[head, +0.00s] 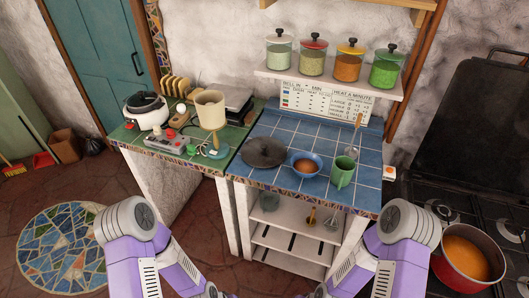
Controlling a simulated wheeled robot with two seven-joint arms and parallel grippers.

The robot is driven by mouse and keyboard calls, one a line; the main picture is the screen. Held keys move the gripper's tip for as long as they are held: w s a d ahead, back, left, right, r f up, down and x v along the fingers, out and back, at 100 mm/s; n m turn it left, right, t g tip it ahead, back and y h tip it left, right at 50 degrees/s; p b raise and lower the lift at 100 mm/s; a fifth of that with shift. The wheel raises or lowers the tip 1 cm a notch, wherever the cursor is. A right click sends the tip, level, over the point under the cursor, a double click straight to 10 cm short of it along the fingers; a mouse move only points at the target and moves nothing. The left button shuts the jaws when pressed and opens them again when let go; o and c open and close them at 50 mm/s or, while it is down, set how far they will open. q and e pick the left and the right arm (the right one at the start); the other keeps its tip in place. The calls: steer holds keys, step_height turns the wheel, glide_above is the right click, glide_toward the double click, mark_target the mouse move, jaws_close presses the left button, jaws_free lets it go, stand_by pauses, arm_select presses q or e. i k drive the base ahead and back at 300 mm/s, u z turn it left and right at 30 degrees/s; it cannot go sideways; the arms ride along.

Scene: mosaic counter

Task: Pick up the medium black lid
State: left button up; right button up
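A dark, round lid with a knob (264,153) lies on the left part of the blue-tiled counter (285,128). It looks like the black lid, and no other large black lid shows on this counter. My purple and grey arms come in at the lower left and lower right, below the counter. Neither gripper shows clearly in the head view. Nothing is seen touching the lid.
A blue bowl (306,162) with brown contents and a green mug (342,172) stand right of the lid. A lamp (210,110) stands on the green counter at left. A red pot (466,258) sits on the stove. The back tiles are mostly clear.

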mark_target(262, 152)
steer(key=z, duration=4.15)
steer(key=k, duration=1.55)
steer(key=u, duration=2.05)
